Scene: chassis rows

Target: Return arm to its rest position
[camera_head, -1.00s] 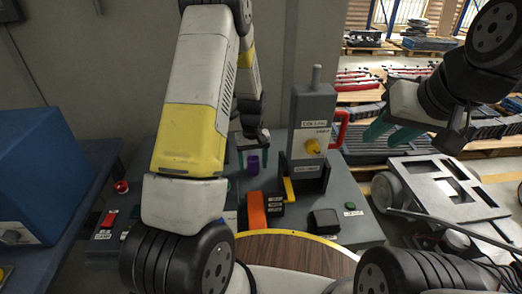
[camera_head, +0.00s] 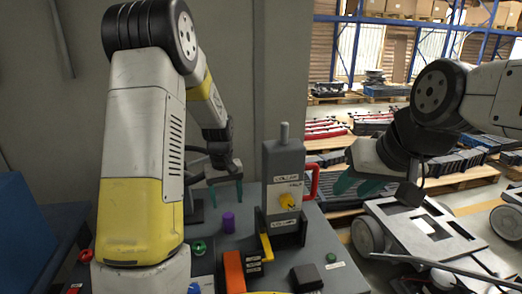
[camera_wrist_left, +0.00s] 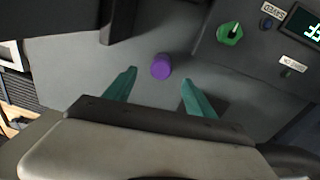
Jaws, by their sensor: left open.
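My left gripper (camera_head: 226,192) is open and empty, pointing down above the grey workbench (camera_head: 318,238). A short purple cylinder (camera_head: 228,222) stands on the bench just below its fingertips, apart from them. In the left wrist view the cylinder (camera_wrist_left: 161,66) shows beyond the gap between the two green fingers (camera_wrist_left: 158,92), touching neither. My left arm is raised and bent, with its elbow high at the left. My right gripper (camera_head: 356,187) hangs at the right with its green fingers apart and nothing visible between them.
A grey labelled fixture (camera_head: 283,165) with a yellow knob and red handle (camera_head: 312,182) stands right of my left gripper. An orange block (camera_head: 234,272) and a black block (camera_head: 306,278) are in front. A wheeled chassis (camera_head: 425,235) stands at the right. A green knob (camera_wrist_left: 230,34) is near.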

